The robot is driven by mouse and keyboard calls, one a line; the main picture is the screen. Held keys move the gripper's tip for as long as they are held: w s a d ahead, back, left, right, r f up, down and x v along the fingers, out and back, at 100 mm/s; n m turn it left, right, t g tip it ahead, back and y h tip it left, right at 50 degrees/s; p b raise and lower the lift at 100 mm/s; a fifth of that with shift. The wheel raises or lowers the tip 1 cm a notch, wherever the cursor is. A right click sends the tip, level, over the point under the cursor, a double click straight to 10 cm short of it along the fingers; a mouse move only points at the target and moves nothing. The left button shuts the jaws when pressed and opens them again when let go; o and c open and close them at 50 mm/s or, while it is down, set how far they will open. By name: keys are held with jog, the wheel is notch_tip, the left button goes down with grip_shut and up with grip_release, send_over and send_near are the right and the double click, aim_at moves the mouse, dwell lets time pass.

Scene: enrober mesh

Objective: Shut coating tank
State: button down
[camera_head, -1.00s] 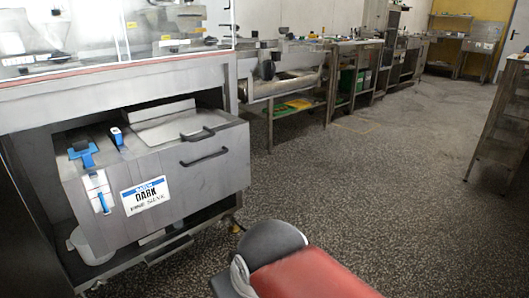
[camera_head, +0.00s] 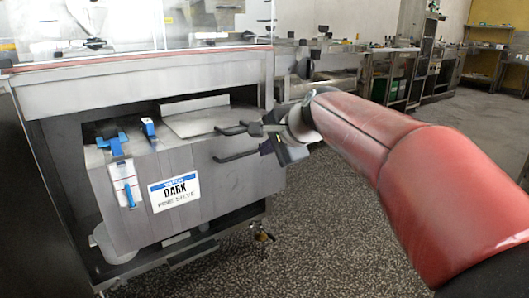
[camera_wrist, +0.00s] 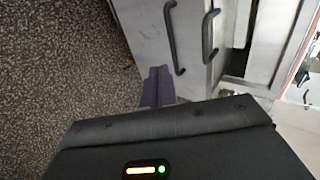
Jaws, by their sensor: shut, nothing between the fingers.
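The coating tank (camera_head: 230,185) is a grey metal box with a "DARK" label (camera_head: 174,191), standing pulled out of its bay under the machine. It has a dark bar handle (camera_head: 235,155) on its front and a second handle (camera_head: 230,129) on its lid (camera_head: 192,118). The wrist view shows the tank front (camera_wrist: 147,30), the front handle (camera_wrist: 172,40) and the lid handle (camera_wrist: 209,36). My gripper (camera_head: 262,130) is in front of the tank near the handles. Its fingers (camera_wrist: 158,72) are together and empty, beside the front handle; contact with the tank is unclear.
The machine frame (camera_head: 150,80) surrounds the bay, with a glass-sided top above. Blue clamps (camera_head: 113,144) sit on the tank's left side. Speckled floor (camera_head: 300,240) is open in front and to the right. Benches (camera_head: 385,85) line the back wall.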

aim_at(245, 154)
jog(key=x, duration=0.3)
jog(key=r+x, duration=0.1)
jog(key=x, duration=0.3)
jog(key=w+x, duration=0.1)
jog(key=x, duration=0.3)
jog(key=shift+a+r, duration=0.2)
jog(key=shift+a, duration=0.1)
